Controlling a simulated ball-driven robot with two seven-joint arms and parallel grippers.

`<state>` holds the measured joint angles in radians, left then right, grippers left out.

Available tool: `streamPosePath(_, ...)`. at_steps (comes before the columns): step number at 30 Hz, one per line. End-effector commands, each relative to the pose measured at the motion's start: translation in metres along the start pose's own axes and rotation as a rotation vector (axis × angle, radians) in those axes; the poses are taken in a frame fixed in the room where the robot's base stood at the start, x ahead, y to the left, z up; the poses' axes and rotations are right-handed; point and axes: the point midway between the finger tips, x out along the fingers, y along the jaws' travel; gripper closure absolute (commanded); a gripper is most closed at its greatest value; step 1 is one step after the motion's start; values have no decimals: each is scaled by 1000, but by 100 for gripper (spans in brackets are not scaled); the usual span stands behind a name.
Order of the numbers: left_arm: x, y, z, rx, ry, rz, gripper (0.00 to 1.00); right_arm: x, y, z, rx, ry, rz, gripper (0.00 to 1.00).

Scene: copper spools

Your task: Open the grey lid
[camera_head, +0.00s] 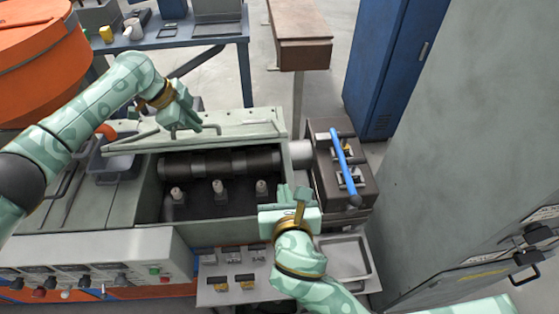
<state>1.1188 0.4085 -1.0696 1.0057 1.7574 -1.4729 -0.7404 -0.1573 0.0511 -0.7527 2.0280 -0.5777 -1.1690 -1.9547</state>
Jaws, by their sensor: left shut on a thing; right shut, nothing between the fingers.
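The grey lid (245,128) is a long pale grey-green panel along the back of the machine. It stands raised, and the compartment (217,211) in front of it is uncovered. My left gripper (181,126) is shut on the lid's handle (210,127), a thin bar on the lid's face; the fingertips are partly hidden. My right gripper (301,196) is shut and empty above the compartment's front right corner. Inside the compartment are a dark horizontal roller (220,162) and several upright pale-topped pegs (218,187).
A dark box with a blue lever (344,165) stands right of the compartment. A control panel (90,265) with knobs runs along the front left. A tall grey cabinet (465,130) is at the right, and an orange drum (45,65) at the upper left.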

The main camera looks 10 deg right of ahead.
Motion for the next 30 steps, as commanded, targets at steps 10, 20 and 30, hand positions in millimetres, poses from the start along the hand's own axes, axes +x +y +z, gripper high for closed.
streamPosePath(10, 2, 0, 4, -6, -9, -3, 100, 55, 0, 0, -15, 0, 0, 100)
streamPosePath(20, 2, 0, 4, -7, -9, -3, 100, 104, 1, 18, -9, -2, 2, 100)
streamPosePath(30, 2, 0, 5, -7, -9, -3, 100, 109, 1, 38, -11, 1, 2, 100)
